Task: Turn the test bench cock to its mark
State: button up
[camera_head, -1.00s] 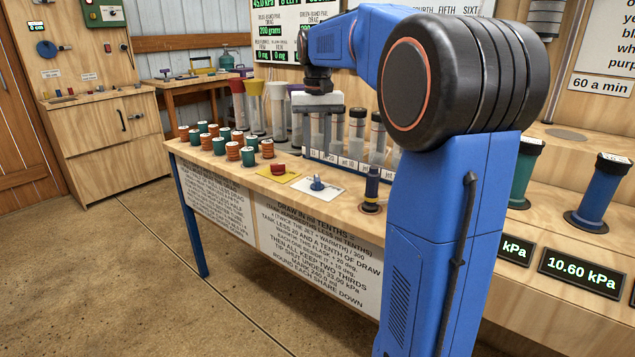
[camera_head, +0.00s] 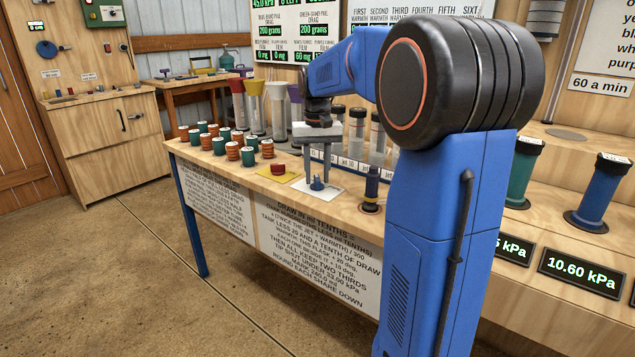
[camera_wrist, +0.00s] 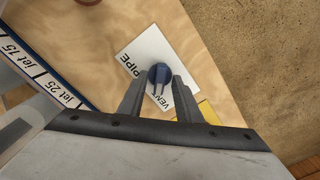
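A blue cock with a round knob (camera_head: 317,184) stands on a white plate (camera_head: 332,190) near the front edge of the bench. In the wrist view the knob (camera_wrist: 160,73) sits on the plate (camera_wrist: 148,45), which is lettered PIPE and VENT. My gripper (camera_head: 316,174) points down right above the cock. In the wrist view my gripper (camera_wrist: 157,88) has its fingers apart, one on each side of the knob, with gaps showing. Whether the fingertips reach down to the knob's height is hard to tell. No separate mark is clear.
A red knob (camera_head: 278,168) on a yellow plate (camera_head: 280,177) is just left. A rack of labelled jet tubes (camera_head: 350,163) is behind. Several green and orange spools (camera_head: 233,151) stand at the left.

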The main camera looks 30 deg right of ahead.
grip_shut()
jog(key=m, duration=0.4)
jog(key=shift+m, duration=1)
